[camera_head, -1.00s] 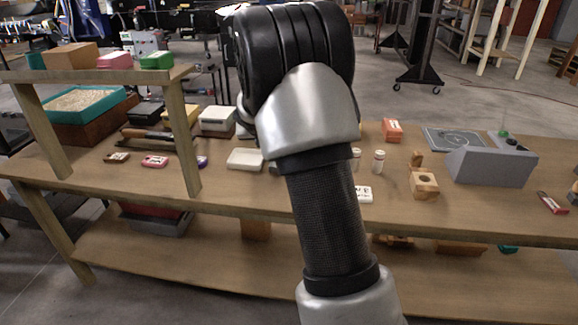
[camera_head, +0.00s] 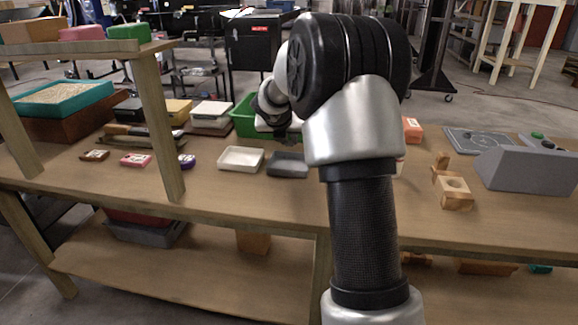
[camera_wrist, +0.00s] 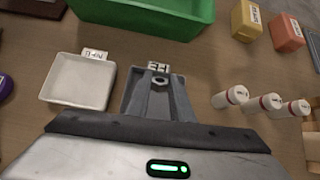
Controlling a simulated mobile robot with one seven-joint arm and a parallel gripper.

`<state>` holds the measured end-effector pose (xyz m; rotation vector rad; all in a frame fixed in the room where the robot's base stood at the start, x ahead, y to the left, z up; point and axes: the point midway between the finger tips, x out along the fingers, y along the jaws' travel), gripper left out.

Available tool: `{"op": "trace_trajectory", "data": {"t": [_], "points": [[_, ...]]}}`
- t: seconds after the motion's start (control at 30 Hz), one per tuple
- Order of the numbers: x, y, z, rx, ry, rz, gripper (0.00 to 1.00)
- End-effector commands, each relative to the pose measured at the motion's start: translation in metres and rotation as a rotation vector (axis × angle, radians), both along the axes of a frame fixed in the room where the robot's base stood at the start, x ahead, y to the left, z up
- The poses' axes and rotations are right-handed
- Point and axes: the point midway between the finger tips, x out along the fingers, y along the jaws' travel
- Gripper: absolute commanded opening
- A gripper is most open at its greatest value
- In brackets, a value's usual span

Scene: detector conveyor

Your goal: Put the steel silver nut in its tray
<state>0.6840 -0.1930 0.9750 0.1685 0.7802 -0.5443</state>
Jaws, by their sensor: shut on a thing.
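The steel silver nut (camera_wrist: 160,80) shows as a small grey ring between my fingertips in the wrist view. My gripper (camera_wrist: 159,84) is shut on it and points down over the dark grey tray (camera_wrist: 130,92). The fingers cover much of this tray, which has a white label at its far edge. The height of the nut above the tray is hard to tell. In the head view the grey tray (camera_head: 288,172) sits on the bench beside a white tray (camera_head: 240,168). My fingertips and the nut cannot be made out there.
A green bin (camera_wrist: 150,14) stands just beyond the grey tray. The white tray (camera_wrist: 78,82) is close on the left. Yellow (camera_wrist: 246,20) and orange (camera_wrist: 286,32) boxes are farther right.

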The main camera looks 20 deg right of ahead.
Motion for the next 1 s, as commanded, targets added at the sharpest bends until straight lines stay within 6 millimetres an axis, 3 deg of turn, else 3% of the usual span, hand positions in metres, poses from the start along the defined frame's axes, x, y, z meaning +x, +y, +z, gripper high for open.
{"op": "trace_trajectory", "data": {"t": [0.03,0.23,0.4,0.67,0.7,0.8,1.0], "points": [[0.0,0.0,-0.014,-0.002,0.002,0.001,0.0],[0.0,0.0,-0.032,-0.001,0.0,0.001,0.0],[0.0,0.0,-0.064,0.0,0.002,0.0,0.0],[0.0,0.0,-0.068,-0.001,0.0,0.001,0.0],[0.0,0.0,-0.069,-0.001,0.002,0.0,0.22],[0.0,0.0,-0.069,0.0,0.001,-0.001,0.39],[0.0,0.0,-0.068,0.0,0.0,0.0,0.39]]}}
